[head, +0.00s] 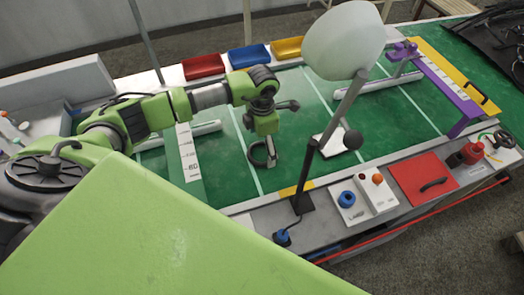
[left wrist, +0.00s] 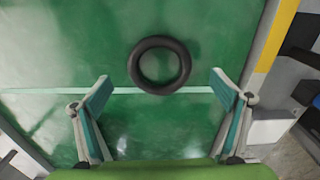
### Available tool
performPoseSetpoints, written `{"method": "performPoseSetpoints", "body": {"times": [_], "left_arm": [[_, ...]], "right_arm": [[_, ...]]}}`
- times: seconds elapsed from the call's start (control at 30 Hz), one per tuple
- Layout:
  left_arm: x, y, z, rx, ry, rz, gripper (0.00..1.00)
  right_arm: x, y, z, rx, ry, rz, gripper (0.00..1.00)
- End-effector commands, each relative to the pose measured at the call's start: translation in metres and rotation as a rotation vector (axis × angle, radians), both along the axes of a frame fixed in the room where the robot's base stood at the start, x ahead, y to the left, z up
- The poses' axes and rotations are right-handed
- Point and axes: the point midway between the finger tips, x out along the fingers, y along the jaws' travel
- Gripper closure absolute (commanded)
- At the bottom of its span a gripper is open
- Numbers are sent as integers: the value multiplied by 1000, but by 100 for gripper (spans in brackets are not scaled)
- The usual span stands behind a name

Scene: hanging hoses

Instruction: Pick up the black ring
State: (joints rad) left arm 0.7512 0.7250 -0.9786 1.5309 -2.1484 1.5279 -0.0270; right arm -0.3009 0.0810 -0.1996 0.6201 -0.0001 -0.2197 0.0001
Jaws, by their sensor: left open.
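The black ring (left wrist: 160,91) shows whole in the left wrist view, over the green mat and just past a pale line. In the head view the ring (head: 255,162) is partly hidden by my left gripper (head: 265,150), which points down at it. In the left wrist view the two fingers of the left gripper (left wrist: 160,90) stand wide apart, one on each side of the ring, with nothing between them touched. Whether the fingertips are at the ring's height is hard to tell. My right gripper is not in view.
A lamp with a white shade (head: 345,40) stands close right of the left arm. A white box with knobs (head: 366,195) and a red panel (head: 422,178) lie along the front edge. Red, blue and yellow trays (head: 203,66) line the back. The green mat is mostly clear.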

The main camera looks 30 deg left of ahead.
Motion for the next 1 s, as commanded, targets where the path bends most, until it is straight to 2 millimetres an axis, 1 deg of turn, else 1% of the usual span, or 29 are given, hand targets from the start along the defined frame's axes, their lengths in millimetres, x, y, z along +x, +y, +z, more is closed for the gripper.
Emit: {"method": "performPoseSetpoints", "body": {"times": [0.03,0.1,0.2,0.43,0.47,0.5,0.57,0.6,0.9,1.0], "left_arm": [[-1,0,-5,0,5,0,9],[-1,0,-15,0,3,0,9],[-1,0,-24,0,1,0,9],[0,0,-26,1,0,-1,9],[0,0,-26,1,-1,-1,14],[0,0,-26,0,0,-1,24],[0,0,-26,1,-1,-1,40],[0,0,-26,0,0,-1,50],[0,0,-25,1,-1,-1,51],[1,0,-20,-1,-3,-1,51]], "right_arm": [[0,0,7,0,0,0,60],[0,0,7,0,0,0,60],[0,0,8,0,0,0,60],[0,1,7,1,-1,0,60],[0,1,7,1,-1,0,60],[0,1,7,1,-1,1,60],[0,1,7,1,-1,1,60],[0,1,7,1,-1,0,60],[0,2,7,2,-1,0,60],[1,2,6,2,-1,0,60]]}}
